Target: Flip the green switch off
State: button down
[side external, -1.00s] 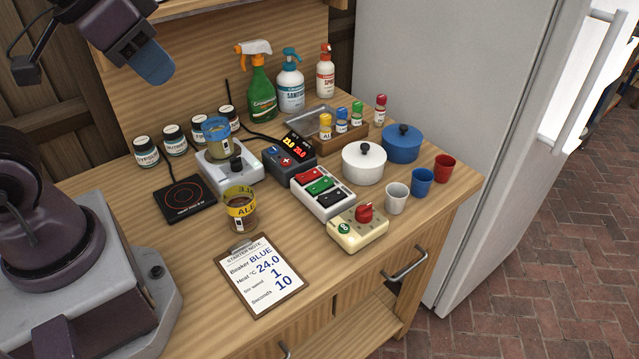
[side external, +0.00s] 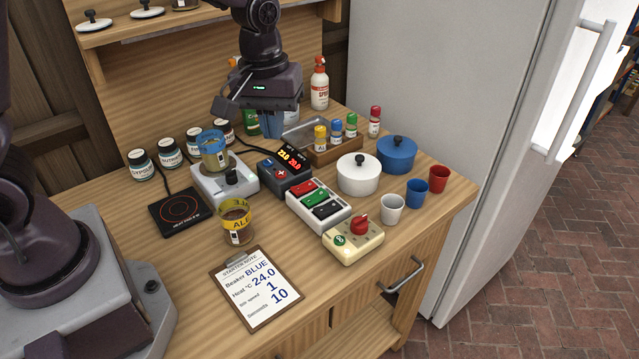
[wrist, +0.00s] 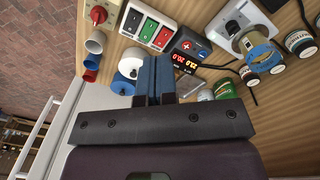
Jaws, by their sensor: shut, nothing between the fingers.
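The green switch (side external: 315,197) is the middle rocker of a white switch box (side external: 331,224), between a red rocker (side external: 302,187) and a black rocker (side external: 326,210). It also shows in the wrist view (wrist: 147,30). I cannot tell which way it is tilted. My gripper (side external: 272,124) is shut and empty, with blue fingertips pointing down. It hangs above the back of the counter, behind the switch box and clear of it. In the wrist view my gripper (wrist: 155,60) points toward the counter, below the switch box in the picture.
A temperature controller (side external: 285,171) stands left of the switch box. A white pot (side external: 358,178) and a cream box with a red knob (side external: 352,245) are close on its right. A vial rack (side external: 335,152) and spray bottles, one red-topped (side external: 319,85), stand near my gripper.

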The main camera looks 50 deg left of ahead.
aim_at(321, 193)
jog(key=w+f+n, duration=0.3)
jog(key=w+n, duration=0.4)
jog(key=n, duration=0.3)
jog(key=shift+w+a+f+t, duration=0.3)
jog(key=shift+w+f+t, duration=0.1)
jog(key=f, duration=0.4)
jog(key=w+f, duration=0.1)
jog(key=f, duration=0.9)
jog(key=shift+w, duration=0.35)
jog(key=shift+f, duration=0.2)
